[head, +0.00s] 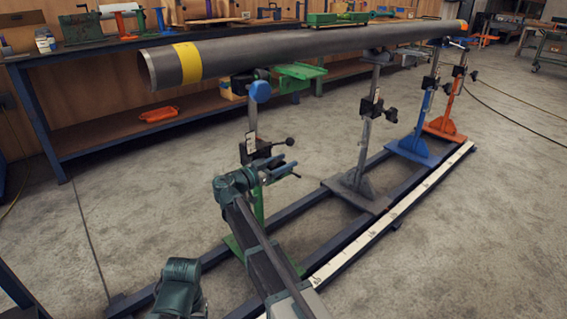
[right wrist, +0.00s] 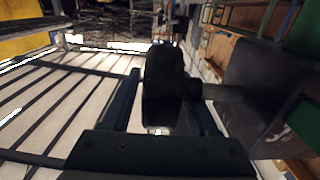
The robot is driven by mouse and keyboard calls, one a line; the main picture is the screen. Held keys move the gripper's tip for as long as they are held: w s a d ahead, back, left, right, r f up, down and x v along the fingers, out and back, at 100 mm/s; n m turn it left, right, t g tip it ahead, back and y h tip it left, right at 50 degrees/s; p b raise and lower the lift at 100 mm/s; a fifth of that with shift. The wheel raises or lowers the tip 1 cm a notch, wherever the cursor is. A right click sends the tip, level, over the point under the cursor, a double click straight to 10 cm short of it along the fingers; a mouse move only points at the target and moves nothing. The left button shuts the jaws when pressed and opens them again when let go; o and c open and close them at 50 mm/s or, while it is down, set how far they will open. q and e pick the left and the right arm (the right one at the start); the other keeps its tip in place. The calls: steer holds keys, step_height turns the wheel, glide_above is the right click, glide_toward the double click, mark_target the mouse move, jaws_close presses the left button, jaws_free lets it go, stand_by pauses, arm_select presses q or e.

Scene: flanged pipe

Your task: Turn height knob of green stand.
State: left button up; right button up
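The green stand (head: 258,205) is the nearest stand under the pipe, with a black clamp block (head: 255,153) on its post. A black knob (head: 290,142) on a short rod sticks out to the right of this block. My right gripper (head: 292,168) is beside the post, just below this knob in the head view. In the right wrist view a dark knob (right wrist: 163,88) shows between the spread fingers, its shaft running right to a dark block (right wrist: 262,95). The gripper looks open, with gaps beside the knob; contact cannot be told. My left gripper is out of view.
A long grey pipe (head: 300,45) with a yellow band lies across the stands. Grey (head: 372,130), blue (head: 420,140) and orange (head: 450,105) stands follow on the dark rail frame (head: 215,255). A workbench (head: 110,130) runs behind.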

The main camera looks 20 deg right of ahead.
jaws_close()
steer(key=b, duration=0.1)
steer(key=h+b, duration=0.1)
steer(key=b, duration=0.1)
steer(key=shift+a+f+t+h+b, duration=0.1)
steer(key=shift+f+t+h+b, duration=0.05)
steer(key=shift+t+h+b, duration=0.15)
steer(key=shift+s+a+r+h+b, duration=0.1)
steer(key=shift+r+h+b, duration=0.35)
steer(key=shift+b, duration=0.2)
steer(key=shift+o, duration=0.9)
jaws_free()
steer(key=shift+r, duration=0.1)
